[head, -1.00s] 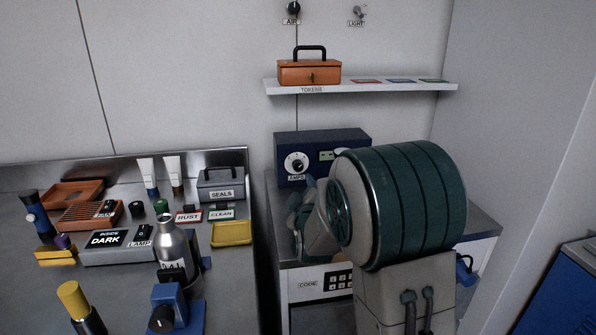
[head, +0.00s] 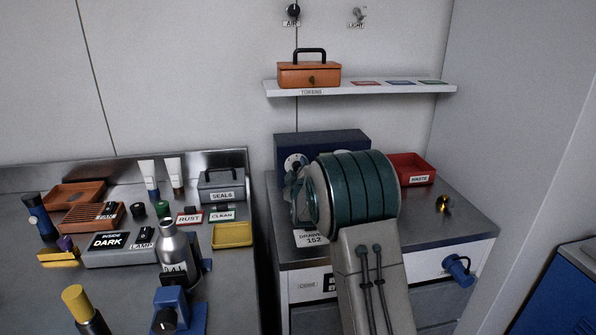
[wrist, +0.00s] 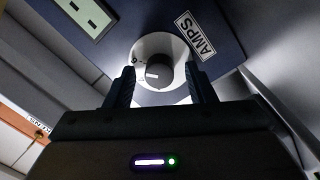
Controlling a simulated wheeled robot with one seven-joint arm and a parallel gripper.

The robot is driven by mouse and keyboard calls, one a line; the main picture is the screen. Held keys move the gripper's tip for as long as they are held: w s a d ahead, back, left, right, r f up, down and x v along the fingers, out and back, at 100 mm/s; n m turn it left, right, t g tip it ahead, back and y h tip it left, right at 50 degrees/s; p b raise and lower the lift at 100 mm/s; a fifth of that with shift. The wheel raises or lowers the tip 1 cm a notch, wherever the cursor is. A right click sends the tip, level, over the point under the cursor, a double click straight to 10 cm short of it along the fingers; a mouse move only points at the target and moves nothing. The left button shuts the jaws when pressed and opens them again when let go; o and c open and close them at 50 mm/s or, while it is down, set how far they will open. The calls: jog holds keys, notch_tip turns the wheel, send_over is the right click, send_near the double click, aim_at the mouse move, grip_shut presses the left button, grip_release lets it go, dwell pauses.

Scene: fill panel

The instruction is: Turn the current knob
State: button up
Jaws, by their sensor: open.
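The current knob (wrist: 158,74) is a dark round knob on a white dial on the blue power box, next to the AMPS label (wrist: 195,36). In the wrist view my gripper (wrist: 160,88) is open, with one dark finger on each side of the knob. I cannot tell whether the fingers touch it. In the head view the blue box (head: 340,143) stands at the back of the right cabinet. My arm covers most of its front, and only part of the white dial (head: 292,161) shows.
A red WASTE bin (head: 412,168) and a small brass object (head: 443,203) sit on the right cabinet top. A shelf (head: 360,89) with an orange box (head: 309,73) is above. The left bench (head: 225,275) holds bottles, a DARK lamp box and a yellow tray.

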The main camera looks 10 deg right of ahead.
jog(key=shift+c, duration=0.3)
jog(key=c, duration=0.9)
